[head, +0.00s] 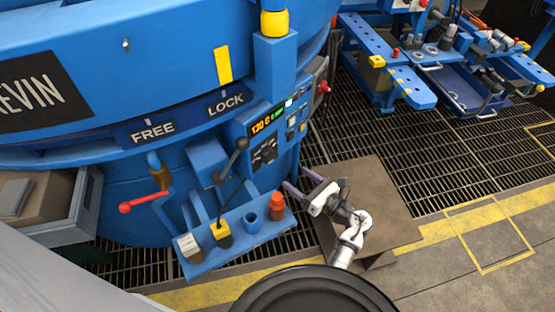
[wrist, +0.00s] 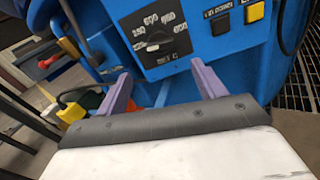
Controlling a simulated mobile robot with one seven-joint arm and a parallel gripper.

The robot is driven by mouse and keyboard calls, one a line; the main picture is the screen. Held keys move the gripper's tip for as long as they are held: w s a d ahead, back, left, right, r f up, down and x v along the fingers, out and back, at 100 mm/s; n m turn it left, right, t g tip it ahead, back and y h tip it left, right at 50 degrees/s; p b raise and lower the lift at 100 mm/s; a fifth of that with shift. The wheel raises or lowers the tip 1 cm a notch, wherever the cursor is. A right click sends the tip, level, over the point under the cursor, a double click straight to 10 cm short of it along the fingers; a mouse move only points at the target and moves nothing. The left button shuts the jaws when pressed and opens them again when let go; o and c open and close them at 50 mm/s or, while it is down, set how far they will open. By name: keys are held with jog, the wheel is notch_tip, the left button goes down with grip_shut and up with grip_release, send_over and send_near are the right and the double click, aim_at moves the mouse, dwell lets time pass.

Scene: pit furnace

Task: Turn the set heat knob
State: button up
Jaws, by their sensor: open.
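The set heat knob (head: 264,153) is a dark dial on the blue control panel, below a lit display. In the wrist view the knob (wrist: 156,42) has a pale pointer and temperature numbers around it, with a "SET C" label below. My gripper (head: 299,180) is to the lower right of the panel in the head view. In the wrist view my gripper (wrist: 162,85) has its two purple fingers spread apart with nothing between them. The knob shows beyond and above the fingertips, apart from them.
A lit display (head: 266,120) and several buttons share the panel (head: 250,124). A black-handled lever (head: 232,157) is left of it. A blue shelf (head: 205,262) holding a red cup (head: 277,206) juts out below. A red-knobbed handle (head: 143,203) sticks out farther left. Grated floor lies right.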

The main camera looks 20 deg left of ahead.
aim_at(273, 160)
jog(key=p+x, duration=0.1)
jog(key=x, duration=0.8)
jog(key=shift+w+a, duration=0.2)
jog(key=shift+a, duration=0.15)
jog(key=shift+c, duration=0.3)
jog(key=c, duration=0.9)
jog(key=shift+c, duration=0.2)
jog(key=shift+r+m+p, duration=0.1)
jog(key=shift+m+p, duration=0.2)
jog(key=shift+p, duration=0.05)
jog(key=m+p, duration=0.2)
jog(key=m, duration=0.1)
jog(key=shift+r+m, duration=0.1)
jog(key=shift+m, duration=0.2)
jog(key=shift+s+m+p, duration=0.1)
jog(key=shift+m+p, duration=0.85)
jog(key=shift+m, duration=0.85)
